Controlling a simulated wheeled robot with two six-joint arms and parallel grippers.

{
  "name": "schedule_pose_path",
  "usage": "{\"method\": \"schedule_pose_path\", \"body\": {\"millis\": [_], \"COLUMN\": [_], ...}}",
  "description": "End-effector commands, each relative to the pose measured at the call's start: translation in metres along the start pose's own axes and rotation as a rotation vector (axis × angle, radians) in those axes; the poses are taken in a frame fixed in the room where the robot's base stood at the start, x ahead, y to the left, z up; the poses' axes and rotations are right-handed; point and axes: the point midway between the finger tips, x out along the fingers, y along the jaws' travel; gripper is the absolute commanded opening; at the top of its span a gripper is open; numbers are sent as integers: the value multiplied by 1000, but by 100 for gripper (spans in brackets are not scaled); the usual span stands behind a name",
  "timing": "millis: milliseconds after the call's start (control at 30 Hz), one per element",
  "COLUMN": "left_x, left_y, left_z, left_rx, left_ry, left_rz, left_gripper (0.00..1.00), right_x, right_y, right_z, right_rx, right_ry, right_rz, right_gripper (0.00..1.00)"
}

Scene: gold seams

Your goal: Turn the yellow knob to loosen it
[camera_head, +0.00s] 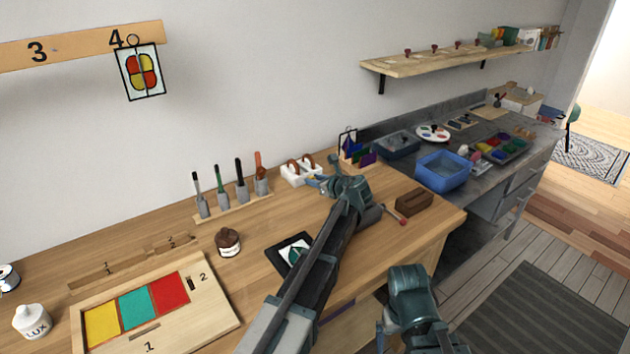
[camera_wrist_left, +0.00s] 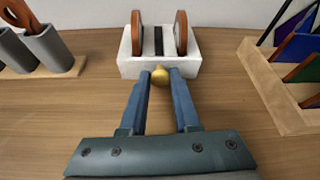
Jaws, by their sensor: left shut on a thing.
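The yellow knob (camera_wrist_left: 160,76) sticks out of the front of a white block (camera_wrist_left: 128,66) that carries two brown discs with a dark piece between them. My left gripper (camera_wrist_left: 161,71) is shut on the knob, one blue finger on each side of it. In the head view the white block (camera_head: 290,178) stands on the wooden bench near the wall, and the left gripper (camera_head: 318,183) reaches its front right side; the knob is too small to make out there. My right gripper (camera_head: 382,330) is low in front of the bench, and its fingers do not show clearly.
A rack of several tools (camera_head: 232,205) stands left of the block. A wooden rack with coloured panes (camera_head: 357,157) is close on the right. A brown wooden block (camera_head: 414,201) lies near the bench's right end. A panel with coloured squares (camera_head: 205,318) lies front left.

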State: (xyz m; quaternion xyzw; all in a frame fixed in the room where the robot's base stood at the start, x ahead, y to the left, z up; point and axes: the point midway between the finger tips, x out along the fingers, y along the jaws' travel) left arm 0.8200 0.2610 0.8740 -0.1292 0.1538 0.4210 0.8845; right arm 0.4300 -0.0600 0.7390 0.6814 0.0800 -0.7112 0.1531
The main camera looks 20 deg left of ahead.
Motion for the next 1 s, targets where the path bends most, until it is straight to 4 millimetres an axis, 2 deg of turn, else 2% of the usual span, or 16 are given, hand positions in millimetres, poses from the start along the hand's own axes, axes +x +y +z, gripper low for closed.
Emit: {"method": "schedule_pose_path", "body": {"millis": [500, 867, 900, 1000], "left_x": [0, 0, 0, 0], "left_y": [6, 5, 5, 5], "left_z": [-3, -1, -1, -1], "left_rx": [-431, -460, -460, -459], "left_ry": [0, 1, 1, 1], "left_rz": [-178, -189, -189, -189], "left_gripper": [0, 0, 34, 52], "right_x": [16, 16, 16, 16], "right_y": [-2, -2, -2, -2], "right_z": [-1, -1, -1, -1], "right_rx": [0, 0, 0, 0], "right_ry": [0, 0, 0, 0], "right_rz": [0, 0, 0, 0], "right_gripper": [100, 100, 100, 100]}}
